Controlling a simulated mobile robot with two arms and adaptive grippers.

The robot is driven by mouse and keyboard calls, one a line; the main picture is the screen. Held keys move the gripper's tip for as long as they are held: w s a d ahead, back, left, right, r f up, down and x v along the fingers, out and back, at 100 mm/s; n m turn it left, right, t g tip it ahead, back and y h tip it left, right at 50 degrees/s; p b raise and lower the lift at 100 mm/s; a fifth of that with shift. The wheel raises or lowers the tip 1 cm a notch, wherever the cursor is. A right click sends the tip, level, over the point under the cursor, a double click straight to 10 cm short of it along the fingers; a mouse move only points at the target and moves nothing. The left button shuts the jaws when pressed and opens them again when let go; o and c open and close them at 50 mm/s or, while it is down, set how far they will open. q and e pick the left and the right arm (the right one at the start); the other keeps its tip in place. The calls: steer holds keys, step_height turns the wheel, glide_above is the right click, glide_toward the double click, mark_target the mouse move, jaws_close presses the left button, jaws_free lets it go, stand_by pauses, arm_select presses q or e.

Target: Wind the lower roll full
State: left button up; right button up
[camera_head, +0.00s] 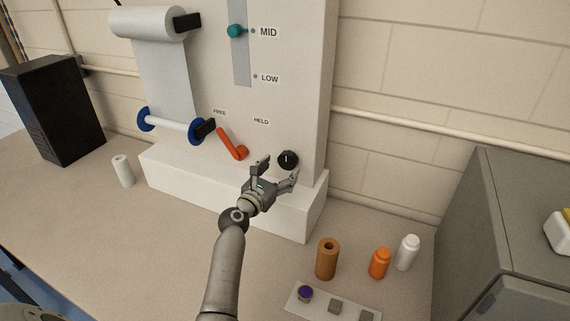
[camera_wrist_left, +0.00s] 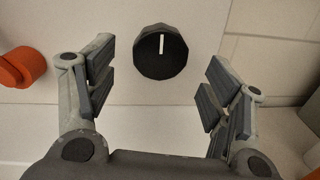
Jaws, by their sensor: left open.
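The lower roll (camera_head: 172,124) is a thin white spool between blue flanges, low on the white machine, with the web hanging down to it. The upper roll (camera_head: 147,23) is a thick pale roll above it. An orange crank lever (camera_head: 232,144) lies slanted under the FREE label, left of the HELD label. A black knob (camera_head: 288,159) with a white mark sits to the right of the lever. My left gripper (camera_head: 274,170) is open in front of the knob. In the left wrist view the knob (camera_wrist_left: 161,52) shows between and beyond the open fingers, untouched, its mark pointing up.
A teal slider (camera_head: 236,31) stands at MID. A white cylinder (camera_head: 123,171) and a black box (camera_head: 53,108) stand on the left. A brown cylinder (camera_head: 327,259), an orange bottle (camera_head: 380,263) and a white bottle (camera_head: 407,252) stand right of the machine. A grey cabinet (camera_head: 510,230) bounds the right.

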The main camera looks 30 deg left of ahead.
mark_target(286, 163)
arm_select(q)
steer(key=w, duration=0.3)
steer(key=shift+w, duration=0.45)
arm_select(e)
steer(key=w, duration=0.2)
steer(key=shift+w+a, duration=0.25)
steer(key=shift+w, duration=0.1)
steer(key=shift+s, duration=0.1)
arm_select(q)
steer(key=shift+c, duration=0.9)
steer(key=c, duration=0.9)
steer(key=shift+o, duration=0.2)
arm_select(e)
steer(key=shift+s+d+f, duration=0.1)
steer(key=shift+s, duration=0.3)
arm_select(q)
steer(key=shift+m, duration=0.3)
arm_select(e)
steer(key=shift+d, duration=0.1)
